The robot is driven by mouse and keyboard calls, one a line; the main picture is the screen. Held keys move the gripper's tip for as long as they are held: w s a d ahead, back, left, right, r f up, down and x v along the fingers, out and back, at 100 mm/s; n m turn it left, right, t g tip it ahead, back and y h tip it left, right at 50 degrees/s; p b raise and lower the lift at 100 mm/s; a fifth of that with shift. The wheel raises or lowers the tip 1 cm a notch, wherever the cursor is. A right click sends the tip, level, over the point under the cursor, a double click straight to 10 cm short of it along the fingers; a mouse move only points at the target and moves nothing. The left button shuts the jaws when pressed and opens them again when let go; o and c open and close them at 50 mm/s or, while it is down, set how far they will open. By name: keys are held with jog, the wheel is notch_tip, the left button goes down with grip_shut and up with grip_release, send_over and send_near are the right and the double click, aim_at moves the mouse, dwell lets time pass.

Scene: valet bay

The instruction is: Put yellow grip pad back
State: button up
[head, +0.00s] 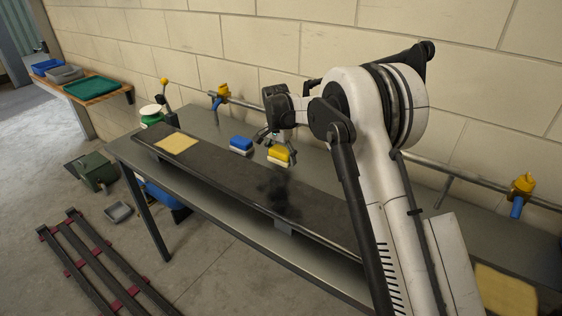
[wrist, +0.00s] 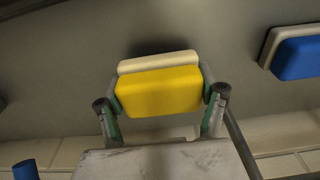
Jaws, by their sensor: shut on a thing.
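The yellow grip pad (wrist: 160,90) is a yellow block with a pale layer along one side. My gripper (wrist: 161,100) is shut on it, with one green-lined finger at each end of the pad.
A blue pad (head: 241,144) with a pale base lies on the bench, left of my gripper; the wrist view shows it too (wrist: 298,55). A yellow cloth (head: 176,143) lies on the dark strip (head: 230,170). A pipe with taps (head: 222,91) runs along the wall behind.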

jog(key=shift+f, duration=1.15)
jog(key=shift+f, duration=0.15)
jog(key=o, duration=1.3)
